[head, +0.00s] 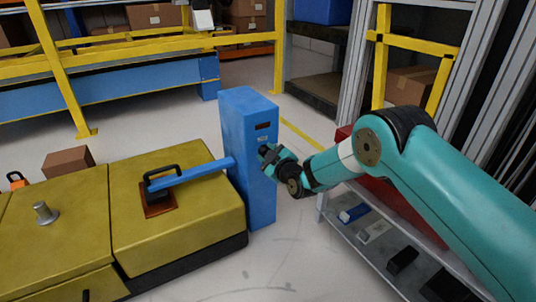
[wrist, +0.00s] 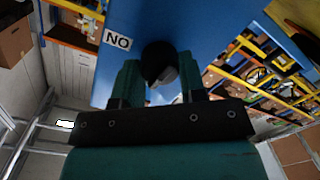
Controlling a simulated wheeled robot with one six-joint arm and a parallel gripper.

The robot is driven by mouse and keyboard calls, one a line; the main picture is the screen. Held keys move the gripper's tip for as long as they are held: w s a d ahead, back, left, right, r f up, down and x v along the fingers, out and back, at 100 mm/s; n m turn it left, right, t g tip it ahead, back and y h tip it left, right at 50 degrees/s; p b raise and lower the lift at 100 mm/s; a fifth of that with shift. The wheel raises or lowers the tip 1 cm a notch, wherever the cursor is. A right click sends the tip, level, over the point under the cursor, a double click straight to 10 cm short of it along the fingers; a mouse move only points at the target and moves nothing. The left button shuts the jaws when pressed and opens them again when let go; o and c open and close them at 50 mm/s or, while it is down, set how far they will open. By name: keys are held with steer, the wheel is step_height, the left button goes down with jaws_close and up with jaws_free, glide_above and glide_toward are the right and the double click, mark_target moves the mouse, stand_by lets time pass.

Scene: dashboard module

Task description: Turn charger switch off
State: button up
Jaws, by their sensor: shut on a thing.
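The blue charger (head: 262,200) stands upright in the middle of the head view, with a dark slot near the top of its face. My gripper (head: 268,153) is at that face, just below a small pale label (head: 262,139). In the wrist view, the two fingers of my gripper (wrist: 160,82) are closed around the dark round switch knob (wrist: 156,60) on the blue panel (wrist: 190,22). A white label (wrist: 117,40) beside the knob reads "NO", seemingly an upside-down "ON". The fingers partly hide the knob, and its exact angle is unclear.
A blue bar (head: 190,176) links the charger to a yellow vehicle (head: 90,225) on the left. A low shelf (head: 375,250) with small items stands on the right below my arm. Yellow railings (head: 150,50) stand behind. Some floor in front of the charger is free.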

steer(key=shift+f+n, duration=0.1)
steer(key=shift+n, duration=0.4)
stand_by(0.3)
steer(key=o, duration=0.9)
steer(key=shift+s, duration=0.1)
steer(key=b+v, duration=0.2)
steer(key=v, duration=1.5)
steer(key=shift+s, duration=0.2)
